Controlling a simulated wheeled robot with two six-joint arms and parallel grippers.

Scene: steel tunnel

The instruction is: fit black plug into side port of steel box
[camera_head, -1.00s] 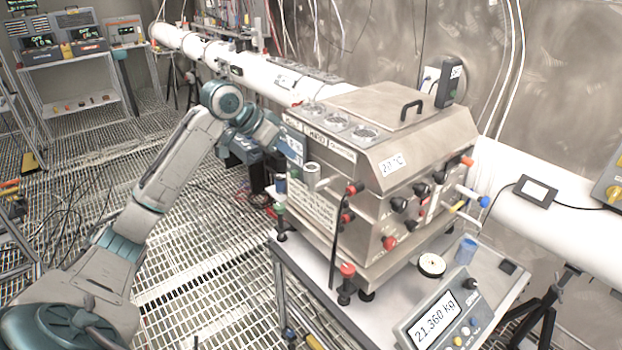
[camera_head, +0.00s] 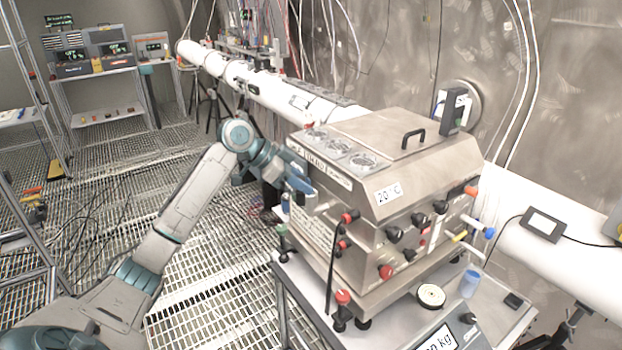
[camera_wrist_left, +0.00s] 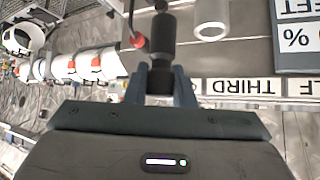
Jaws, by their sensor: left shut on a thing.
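The steel box (camera_head: 395,165) stands on a cart and has several coloured and black plugs on its near faces. My left gripper (camera_head: 303,182) is at the box's left side, close to the labelled wall, and shows only partly in the head view. In the left wrist view my left gripper (camera_wrist_left: 160,85) is shut on the black plug (camera_wrist_left: 162,42), which points away from the wrist. A hollow grey cylinder (camera_wrist_left: 210,18) on the box is right of the plug, apart from it. The head view does not show the plug clearly. My right gripper is not in view.
A red-ended cable connector (camera_wrist_left: 138,40) is just left of the plug in the wrist view. A white pipe (camera_head: 545,225) runs behind the box. A scale (camera_head: 440,340) and a white roll (camera_head: 431,296) are at the cart's front. The grating floor is open left of the cart.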

